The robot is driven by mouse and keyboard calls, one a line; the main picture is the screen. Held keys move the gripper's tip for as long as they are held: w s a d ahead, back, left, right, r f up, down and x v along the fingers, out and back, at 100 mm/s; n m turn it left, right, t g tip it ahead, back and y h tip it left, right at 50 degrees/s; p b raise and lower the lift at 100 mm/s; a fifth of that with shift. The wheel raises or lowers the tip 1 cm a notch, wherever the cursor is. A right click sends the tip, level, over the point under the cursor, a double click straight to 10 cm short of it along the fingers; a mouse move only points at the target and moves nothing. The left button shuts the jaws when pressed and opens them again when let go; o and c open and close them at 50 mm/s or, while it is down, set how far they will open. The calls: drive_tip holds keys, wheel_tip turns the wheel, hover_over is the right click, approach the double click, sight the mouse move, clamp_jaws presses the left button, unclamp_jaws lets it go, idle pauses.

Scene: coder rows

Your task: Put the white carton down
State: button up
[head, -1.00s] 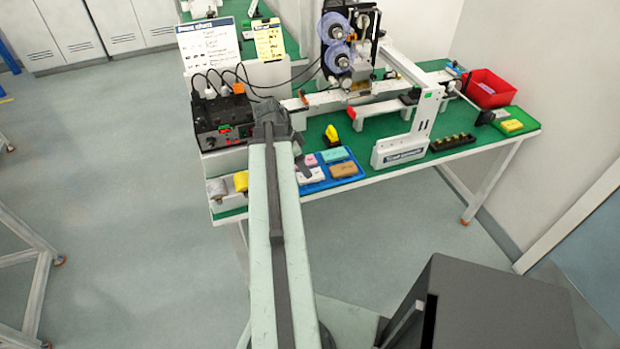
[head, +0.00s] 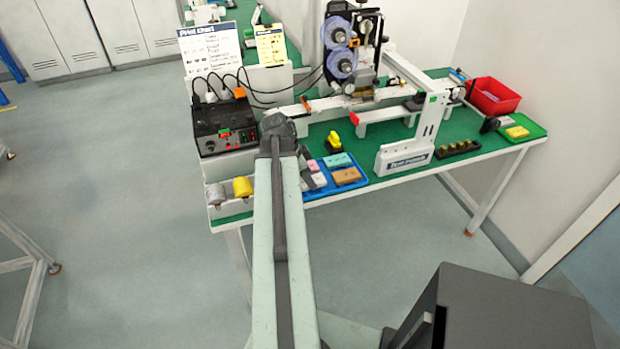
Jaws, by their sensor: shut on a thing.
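A white carton (head: 319,180) shows at the left of a blue tray (head: 364,182), low beside my gripper (head: 307,178). My gripper points down past the end of my arm, and the arm hides part of it. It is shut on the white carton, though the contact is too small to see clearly. I cannot tell whether the carton touches the tray floor. A pink carton (head: 312,165), a teal carton (head: 338,160) and a brown carton (head: 347,176) lie close by in the tray.
A black control box (head: 225,125) with cables stands left of my arm. A yellow object (head: 334,142) stands behind the tray. A white machine frame (head: 405,155) stands to its right. Yellow (head: 242,187) and grey items sit at the front left. Green bench top (head: 375,178) shows right of the tray.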

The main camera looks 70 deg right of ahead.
wheel_tip(320, 180, up, 10)
drive_tip(key=p, duration=0.9)
drive_tip(key=shift+f, duration=0.1)
